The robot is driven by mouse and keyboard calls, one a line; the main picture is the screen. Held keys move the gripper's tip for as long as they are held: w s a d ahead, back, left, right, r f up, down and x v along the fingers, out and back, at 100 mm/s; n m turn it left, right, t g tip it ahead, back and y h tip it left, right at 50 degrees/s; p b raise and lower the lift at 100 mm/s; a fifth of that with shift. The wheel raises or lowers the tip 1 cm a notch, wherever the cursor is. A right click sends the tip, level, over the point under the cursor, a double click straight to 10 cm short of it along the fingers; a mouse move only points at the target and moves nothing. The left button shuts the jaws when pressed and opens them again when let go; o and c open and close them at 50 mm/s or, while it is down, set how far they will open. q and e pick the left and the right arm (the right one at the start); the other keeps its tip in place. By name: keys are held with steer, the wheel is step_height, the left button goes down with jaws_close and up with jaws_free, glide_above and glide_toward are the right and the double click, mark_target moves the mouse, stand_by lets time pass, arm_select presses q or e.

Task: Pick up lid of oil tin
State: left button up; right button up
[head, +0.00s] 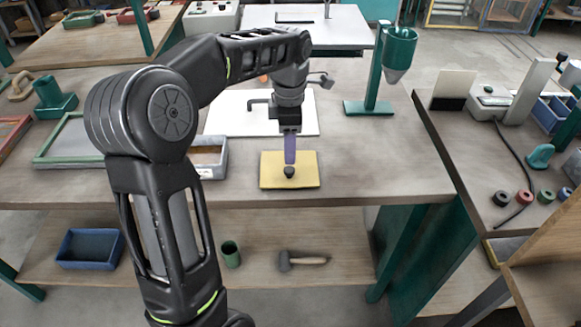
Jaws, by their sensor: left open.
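My left gripper (290,150) points straight down over a yellow square mat (268,183) on the workbench. It is open, but its purple-grey fingers line up in this view, so the gap between them does not show. A small dark rounded piece (289,172) lies on the mat just under the fingertips. It may be the lid of the oil tin, but it is too small to tell. I cannot tell whether the fingertips touch it. I cannot make out an oil tin for certain; my left arm hides part of the bench. My right gripper is not in view.
A white board (225,120) lies behind the mat. A green stand with a funnel (398,50) is at the back right. The bench right of the mat is clear.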

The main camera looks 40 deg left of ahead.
mark_target(289, 169)
arm_select(q)
steer(key=shift+f, duration=1.1)
steer(key=shift+a+f+p, duration=0.1)
steer(key=shift+f+p, duration=0.7)
steer(key=shift+f, duration=1.85)
jaws_close()
